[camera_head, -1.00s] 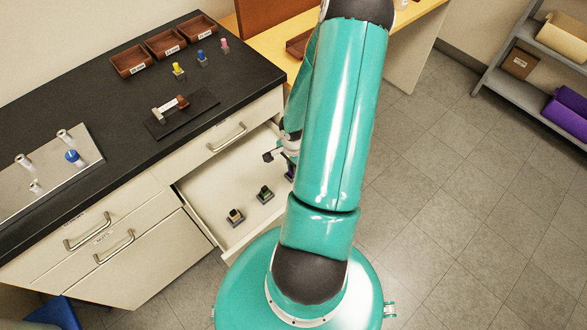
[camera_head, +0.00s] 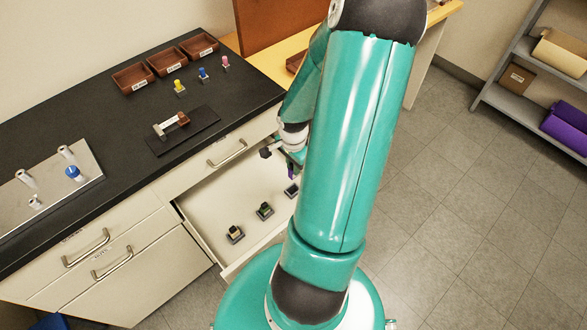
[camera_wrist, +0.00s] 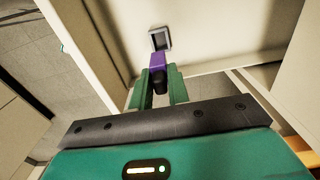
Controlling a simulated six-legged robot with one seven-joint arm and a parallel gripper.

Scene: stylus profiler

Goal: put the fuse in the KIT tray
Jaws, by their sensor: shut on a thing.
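My gripper (camera_wrist: 157,88) is shut on a purple piece with a dark end (camera_wrist: 156,64), which may be the fuse. In the head view the purple piece (camera_head: 291,173) shows just above the open drawer, partly hidden by my arm. A grey square holder (camera_wrist: 160,39) lies beyond the purple piece and looks empty. It also shows in the head view (camera_head: 291,191). Three brown trays stand at the back of the black counter: left (camera_head: 133,78), middle (camera_head: 168,60) and right (camera_head: 200,46). Their labels are too small to read, so I cannot tell which is KIT.
The open drawer (camera_head: 215,205) also holds a green piece (camera_head: 264,210) and a dark-topped piece (camera_head: 235,234). On the counter are yellow (camera_head: 179,88), blue (camera_head: 203,75) and pink (camera_head: 225,64) pieces, a black mat (camera_head: 190,135) and a metal plate (camera_head: 20,205) with several posts.

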